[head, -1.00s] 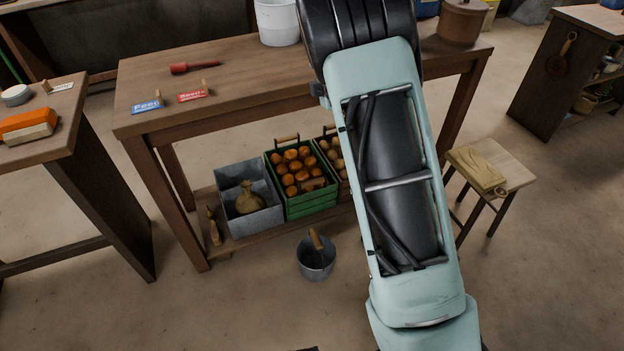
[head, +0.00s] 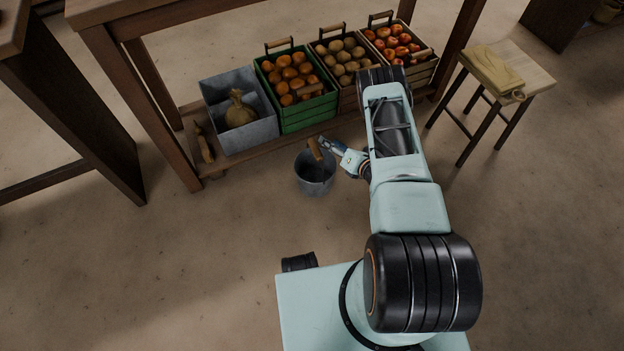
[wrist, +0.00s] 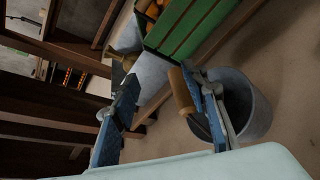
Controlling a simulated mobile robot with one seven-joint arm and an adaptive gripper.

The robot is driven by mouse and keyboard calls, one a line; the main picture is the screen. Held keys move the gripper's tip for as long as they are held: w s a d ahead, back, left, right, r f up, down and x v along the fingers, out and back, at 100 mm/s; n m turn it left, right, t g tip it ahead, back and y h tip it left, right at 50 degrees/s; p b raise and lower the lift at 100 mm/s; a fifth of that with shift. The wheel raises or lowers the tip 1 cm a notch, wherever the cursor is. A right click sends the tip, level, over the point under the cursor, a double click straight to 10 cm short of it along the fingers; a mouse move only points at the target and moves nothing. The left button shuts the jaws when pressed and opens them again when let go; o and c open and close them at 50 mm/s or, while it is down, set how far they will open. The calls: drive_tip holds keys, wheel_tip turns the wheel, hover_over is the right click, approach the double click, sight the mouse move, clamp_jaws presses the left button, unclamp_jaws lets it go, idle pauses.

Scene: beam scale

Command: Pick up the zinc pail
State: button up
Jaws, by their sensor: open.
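The zinc pail (head: 315,180) stands upright on the floor in front of the low shelf. Its wooden handle grip (head: 315,149) is raised above the rim. My gripper (head: 327,145) is just to the right of the grip in the head view, close to it. In the wrist view my gripper (wrist: 165,108) is open, with its two blue fingers wide apart. The wooden grip (wrist: 183,91) shows between them, close beside the right finger. The pail (wrist: 252,108) is partly hidden behind that finger. I cannot tell whether the finger touches the grip.
The low shelf (head: 180,178) behind the pail holds a grey metal bin (head: 262,133) with a sack, a green crate (head: 310,117) of orange produce and other crates. The floor left of the pail is clear.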

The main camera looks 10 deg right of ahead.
sight(322, 156)
drive_tip(key=shift+n+y, duration=0.3)
drive_tip(key=shift+n, duration=0.2)
drive_tip(key=s+f, duration=0.1)
drive_tip(key=f, duration=0.1)
drive_tip(key=s+f+b, duration=0.1)
drive_tip(key=s, duration=0.1)
drive_tip(key=s+a+f, duration=0.1)
drive_tip(key=f, duration=0.1)
drive_tip(key=shift+s+f, duration=0.3)
drive_tip(key=shift+s, duration=0.1)
drive_tip(key=b+x, duration=0.2)
drive_tip(key=x, duration=0.3)
drive_tip(key=shift+w, duration=0.15)
drive_tip(key=b+x, duration=0.2)
drive_tip(key=x, duration=0.2)
drive_tip(key=shift+d+f+b, duration=0.1)
drive_tip(key=shift+f+b, duration=0.05)
drive_tip(key=shift+b, duration=0.15)
drive_tip(key=shift+w, duration=0.5)
clamp_jaws()
